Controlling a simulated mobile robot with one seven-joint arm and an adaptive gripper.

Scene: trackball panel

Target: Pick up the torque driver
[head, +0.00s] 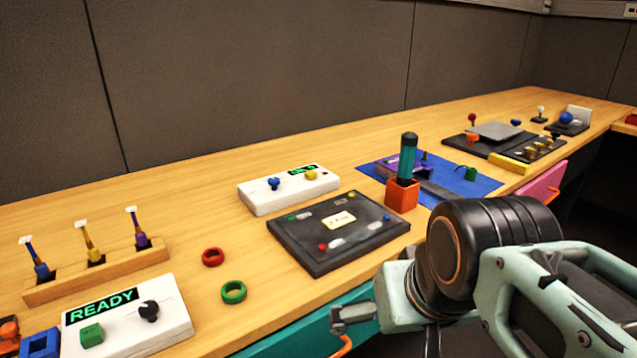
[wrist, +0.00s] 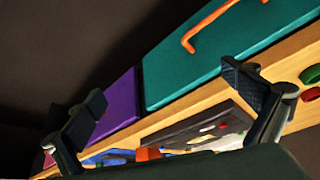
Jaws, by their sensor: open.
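What looks like the torque driver (head: 407,157), with a teal grip and black top, stands upright in an orange block (head: 401,196) on the bench, behind the dark panel's right corner. My gripper (wrist: 166,96) is open and empty in the wrist view, with its two fingers wide apart. In the head view it hangs at the bench's front edge, in front of and below the driver, well apart from it; one finger shows and the rest is partly hidden by my arm. The wrist view shows a small orange shape (wrist: 148,154), likely the block; the driver is not clear there.
A dark panel (head: 300,262) lies left of the block, and a blue mat (head: 480,187) with parts lies behind it. A white box (head: 265,204), red ring (head: 213,257) and green ring (head: 233,292) are further left. A teal drawer (wrist: 205,60) with an orange handle is below the edge.

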